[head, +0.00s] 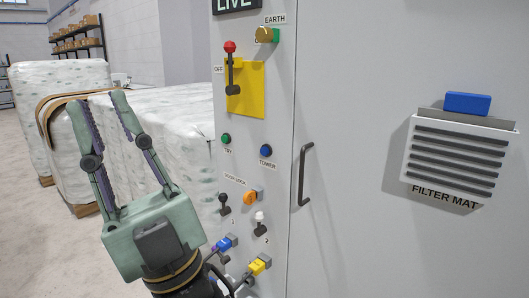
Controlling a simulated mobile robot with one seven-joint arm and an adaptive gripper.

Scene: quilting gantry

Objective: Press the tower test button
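The blue round button (266,150) sits on the grey cabinet's control panel in the head view, with a "TOWER" label (267,163) just below it. It is fully visible and nothing touches it. My gripper (95,101) is in the left part of the view, to the left of the panel. Its two fingers are spread apart with nothing between them, and they point up and away from me. The gripper is clear of the button in the picture.
A green button (226,138) is left of the blue one. A red-knobbed lever (231,62) on a yellow plate is above; an orange knob (250,197), toggles and cabled plugs (259,265) are below. A door handle (303,174) stands right. Wrapped bales (170,120) stand behind my gripper.

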